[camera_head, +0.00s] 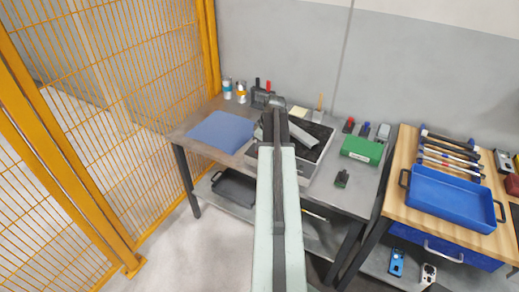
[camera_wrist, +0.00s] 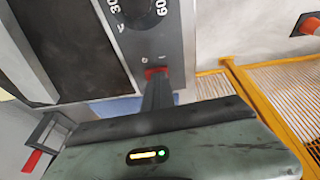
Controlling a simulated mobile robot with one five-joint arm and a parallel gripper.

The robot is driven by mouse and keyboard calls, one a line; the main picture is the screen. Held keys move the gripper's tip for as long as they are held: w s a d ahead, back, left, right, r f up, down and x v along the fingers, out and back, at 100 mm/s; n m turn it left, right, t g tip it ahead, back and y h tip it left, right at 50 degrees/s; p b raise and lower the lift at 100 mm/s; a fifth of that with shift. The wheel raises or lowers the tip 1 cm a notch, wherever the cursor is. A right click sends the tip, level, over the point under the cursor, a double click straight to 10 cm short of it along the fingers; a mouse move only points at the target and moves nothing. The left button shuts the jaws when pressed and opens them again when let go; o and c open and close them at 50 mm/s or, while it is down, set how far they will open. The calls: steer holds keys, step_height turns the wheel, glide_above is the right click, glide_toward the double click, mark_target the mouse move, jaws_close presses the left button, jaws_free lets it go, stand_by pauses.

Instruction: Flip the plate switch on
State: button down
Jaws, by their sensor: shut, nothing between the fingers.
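In the wrist view a grey device front (camera_wrist: 172,45) fills the upper left, with a black dial (camera_wrist: 138,12) marked 30 and 60. A small red switch (camera_wrist: 156,72) sits below the dial, between small marks. My gripper (camera_wrist: 157,86) is shut and empty, its dark tip right at the red switch. The tip covers the switch's lower part, so I cannot tell whether they touch or which way the switch is set. In the head view my arm hides most of the area around my gripper (camera_head: 277,106), and the switch cannot be made out.
A wooden-topped bench with a blue tray (camera_head: 450,197) stands at the right. An orange mesh fence (camera_head: 110,80) closes the left side.

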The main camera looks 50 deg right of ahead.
steer(key=shift+d, duration=0.3)
steer(key=shift+r+p, duration=0.4)
steer(key=shift+p, duration=0.15)
steer(key=r+p, duration=0.4)
steer(key=shift+a+r+p, duration=0.35)
steer(key=shift+r, duration=0.05)
steer(key=p+v, duration=0.7)
steer(key=v, duration=0.1)
steer(key=shift+s+a+p, duration=0.25)
steer(key=shift+s+p, duration=0.1)
steer(key=shift+p, duration=0.05)
steer(key=shift+w+a, duration=0.1)
